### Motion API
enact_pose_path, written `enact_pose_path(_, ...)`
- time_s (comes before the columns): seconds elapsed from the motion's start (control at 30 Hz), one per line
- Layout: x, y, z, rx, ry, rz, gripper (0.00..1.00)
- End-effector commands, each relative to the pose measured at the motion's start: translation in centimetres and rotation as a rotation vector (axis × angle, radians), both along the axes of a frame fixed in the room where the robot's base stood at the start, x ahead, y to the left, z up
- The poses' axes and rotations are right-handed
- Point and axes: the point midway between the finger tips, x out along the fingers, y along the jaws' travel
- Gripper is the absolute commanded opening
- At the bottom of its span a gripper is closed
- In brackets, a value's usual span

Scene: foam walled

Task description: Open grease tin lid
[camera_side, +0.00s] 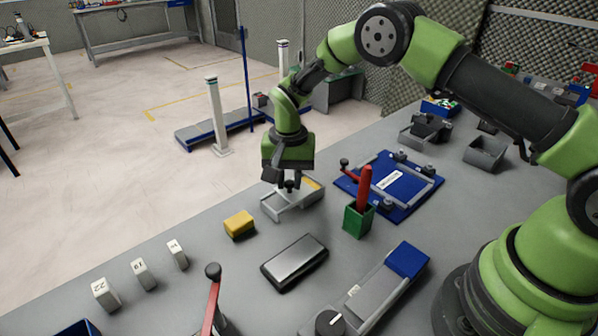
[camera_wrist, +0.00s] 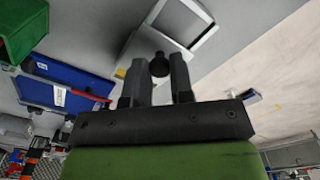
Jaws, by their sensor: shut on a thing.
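A low grey rectangular tin (camera_side: 280,212) stands on the bench under my gripper, with a black knob (camera_side: 290,186) above it. A yellow patch shows inside its far right end. In the wrist view the tin (camera_wrist: 205,47) shows a pale rim around a grey surface. My gripper (camera_side: 284,180) points down and is shut on the black knob, which sits between the two fingers (camera_wrist: 155,70) in the wrist view. The fingers hide part of the tin, so I cannot tell exactly how far its lid is open.
A yellow block (camera_side: 239,224) and a dark flat case (camera_side: 295,262) lie nearer the camera. A green box (camera_side: 357,221) with a red handle stands to the right, before a blue fixture (camera_side: 405,185). Numbered white blocks (camera_side: 143,273) stand at left. Bare bench lies between them.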

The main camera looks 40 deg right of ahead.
Motion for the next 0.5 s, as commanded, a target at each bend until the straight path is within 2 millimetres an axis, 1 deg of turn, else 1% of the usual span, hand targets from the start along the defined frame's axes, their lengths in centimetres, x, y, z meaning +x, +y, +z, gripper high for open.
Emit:
enact_pose_path(0.03,0.1,1.1,0.0,-0.001,-0.004,0.006,0.0)
enact_pose_path(0.1,0.1,2.1,0.0,-0.001,-0.004,0.005,0.0)
enact_pose_path(0.17,0.0,2.7,0.0,-0.001,-0.004,0.003,0.0)
enact_pose_path(0.47,0.1,2.9,0.0,-0.001,-0.004,0.001,0.0)
enact_pose_path(0.5,0.1,2.9,0.0,-0.001,-0.004,0.001,0.29)
